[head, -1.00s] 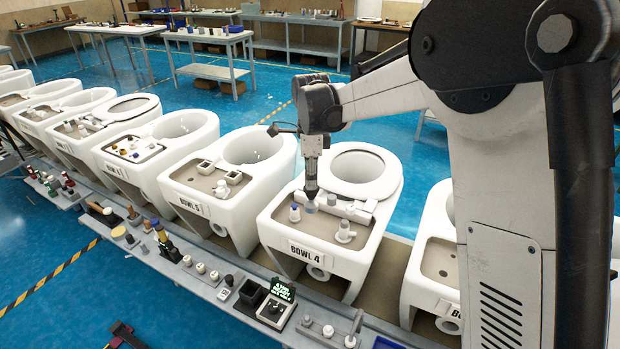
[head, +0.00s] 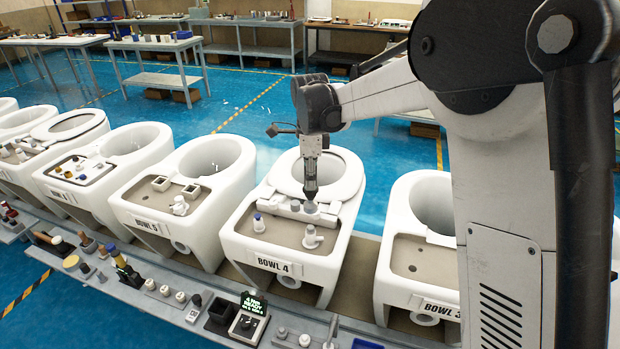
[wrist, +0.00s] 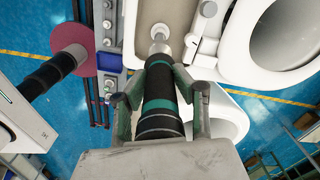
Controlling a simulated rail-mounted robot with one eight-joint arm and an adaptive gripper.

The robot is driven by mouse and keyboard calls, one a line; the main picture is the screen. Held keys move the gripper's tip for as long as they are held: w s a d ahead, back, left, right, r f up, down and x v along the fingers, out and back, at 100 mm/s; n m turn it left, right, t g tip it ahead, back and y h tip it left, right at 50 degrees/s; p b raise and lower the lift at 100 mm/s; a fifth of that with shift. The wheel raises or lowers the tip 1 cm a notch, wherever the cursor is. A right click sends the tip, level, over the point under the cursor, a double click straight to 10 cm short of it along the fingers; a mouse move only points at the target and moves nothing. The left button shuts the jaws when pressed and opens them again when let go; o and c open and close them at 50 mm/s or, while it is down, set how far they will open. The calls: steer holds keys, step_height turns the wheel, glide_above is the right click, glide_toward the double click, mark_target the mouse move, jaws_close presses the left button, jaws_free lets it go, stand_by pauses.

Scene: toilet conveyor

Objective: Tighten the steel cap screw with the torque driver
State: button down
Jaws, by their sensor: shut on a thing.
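My gripper (head: 310,178) hangs vertically over the deck of Bowl 4. In the wrist view its fingers (wrist: 160,103) are shut on the torque driver (wrist: 161,112), a black barrel with teal bands. The driver (head: 310,190) points down. A small grey round piece shows at its lower end; I cannot tell whether it is part of the driver or the steel cap screw. In the wrist view the silver tip lines up with a pale round fitting (wrist: 158,32) on the tan deck, and contact cannot be judged. I cannot surely make out the steel cap screw.
Other bowls stand on both sides. A tool shelf with a green-lit display (head: 254,304) runs along the front.

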mark_target(310, 202)
steer(key=shift+f, duration=0.15)
steer(key=shift+f+b, duration=2.3)
steer(key=shift+f, duration=0.55)
steer(key=shift+f+b, duration=0.85)
steer(key=shift+b, duration=0.15)
steer(key=shift+s+f+b, duration=0.1)
steer(key=shift+f+b, duration=0.45)
steer(key=shift+b, duration=0.5)
stand_by(1.1)
steer(key=shift+r+b, duration=0.1)
steer(key=shift+b, duration=0.55)
stand_by(1.2)
